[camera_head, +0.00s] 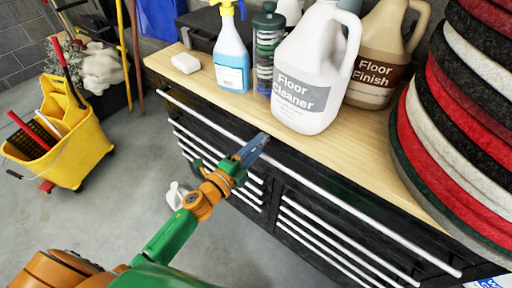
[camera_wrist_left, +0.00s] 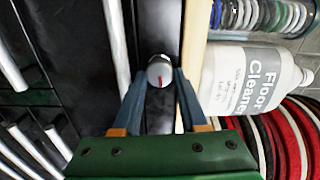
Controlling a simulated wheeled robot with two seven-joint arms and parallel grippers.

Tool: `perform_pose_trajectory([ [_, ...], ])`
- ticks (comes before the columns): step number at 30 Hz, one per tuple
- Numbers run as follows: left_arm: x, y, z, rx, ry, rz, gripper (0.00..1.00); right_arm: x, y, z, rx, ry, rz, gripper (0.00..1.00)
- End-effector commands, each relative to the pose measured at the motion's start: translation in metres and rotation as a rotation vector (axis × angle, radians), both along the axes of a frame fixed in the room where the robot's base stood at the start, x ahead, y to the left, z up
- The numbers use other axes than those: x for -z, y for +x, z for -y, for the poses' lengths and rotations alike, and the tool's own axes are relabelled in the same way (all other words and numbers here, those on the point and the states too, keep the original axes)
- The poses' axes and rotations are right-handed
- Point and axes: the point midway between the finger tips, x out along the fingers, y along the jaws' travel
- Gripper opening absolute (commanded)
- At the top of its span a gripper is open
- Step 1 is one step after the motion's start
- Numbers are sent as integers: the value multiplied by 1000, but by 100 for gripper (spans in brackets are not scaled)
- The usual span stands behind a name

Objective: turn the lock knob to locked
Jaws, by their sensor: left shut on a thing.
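The lock knob (camera_wrist_left: 160,72) is a small round grey knob with a short red mark on its face, set in the black front of the tool chest just below the worktop edge. In the left wrist view the red mark runs roughly up and down the picture. My left gripper (camera_head: 262,139) reaches the chest front; in the wrist view its two blue-grey fingers (camera_wrist_left: 161,85) sit on either side of the knob and are shut on it. In the head view the knob is hidden by the gripper. My right gripper is in neither view.
The chest's light wooden worktop (camera_head: 172,75) carries a white block (camera_head: 186,63), a blue spray bottle (camera_head: 232,62), a Floor Cleaner jug (camera_head: 305,60), a Floor Finish jug (camera_head: 372,93) and stacked round pads (camera_head: 440,130). Long drawer handles (camera_head: 330,192) jut out nearby. A yellow mop bucket (camera_head: 75,150) stands left.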

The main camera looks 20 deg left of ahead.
Motion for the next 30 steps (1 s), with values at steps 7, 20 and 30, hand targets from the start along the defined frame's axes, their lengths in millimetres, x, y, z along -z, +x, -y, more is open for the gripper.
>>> perform_pose_trajectory([
  [7, 0, 0, 0, 1, 76, 29, 0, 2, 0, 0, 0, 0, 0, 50],
  [20, 0, 0, 0, 0, 101, 38, 0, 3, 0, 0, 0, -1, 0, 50],
  [30, 0, 0, 0, 0, 99, 37, 71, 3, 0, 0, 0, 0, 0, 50],
])
